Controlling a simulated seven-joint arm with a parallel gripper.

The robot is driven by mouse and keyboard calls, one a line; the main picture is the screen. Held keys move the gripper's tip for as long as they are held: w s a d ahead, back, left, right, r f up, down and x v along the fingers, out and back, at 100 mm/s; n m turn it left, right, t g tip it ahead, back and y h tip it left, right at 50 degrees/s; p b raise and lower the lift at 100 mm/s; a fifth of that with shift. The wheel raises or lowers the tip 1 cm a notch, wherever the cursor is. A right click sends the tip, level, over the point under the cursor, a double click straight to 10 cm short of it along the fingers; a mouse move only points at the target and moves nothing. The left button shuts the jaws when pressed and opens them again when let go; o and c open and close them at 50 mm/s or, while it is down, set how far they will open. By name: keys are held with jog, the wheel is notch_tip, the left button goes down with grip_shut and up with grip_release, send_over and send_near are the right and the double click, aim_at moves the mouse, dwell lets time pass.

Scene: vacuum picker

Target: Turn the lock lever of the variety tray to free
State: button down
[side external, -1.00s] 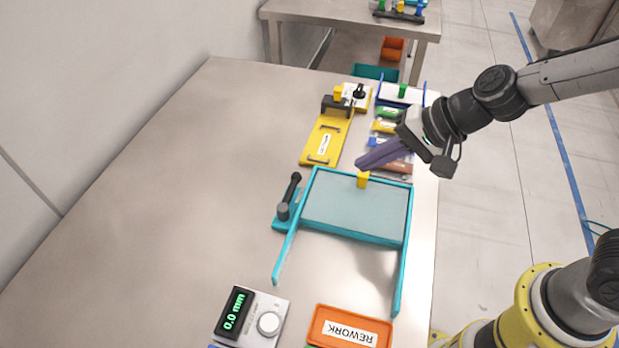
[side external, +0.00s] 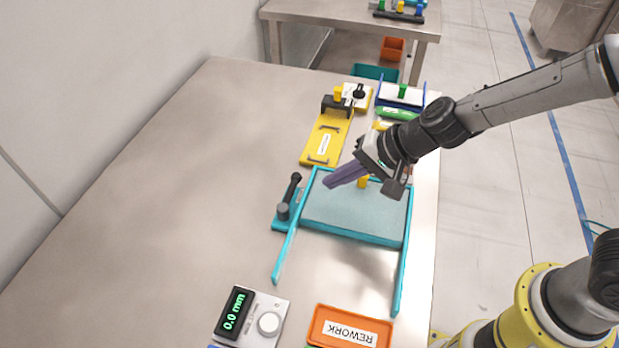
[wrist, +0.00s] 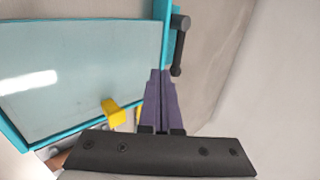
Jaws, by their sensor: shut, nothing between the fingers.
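The variety tray (side external: 340,222) is a grey panel in a teal frame with two rails toward the front; it also shows in the wrist view (wrist: 60,60). A yellow handle (side external: 363,182) stands at its far edge. The black lock lever (side external: 291,190) is on a teal bracket at the tray's left side, and in the wrist view the lever (wrist: 177,60) is ahead and to the right of my fingers. My gripper (side external: 328,185), with long purple fingers, is shut and empty. Its tips show over the tray's far left corner, apart from the lever.
A yellow fixture (side external: 322,148) with a black clamp lies beyond the tray. A gauge (side external: 249,318) reading 0.0 mm and an orange REWORK bin (side external: 350,328) are at the front. The table's left side is clear.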

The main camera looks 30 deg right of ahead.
aim_at(309, 193)
jog(key=shift+w+a+f, duration=0.95)
jog(key=shift+w+a, duration=0.15)
jog(key=shift+w+a+f, duration=0.15)
jog(key=shift+w+a, duration=0.6)
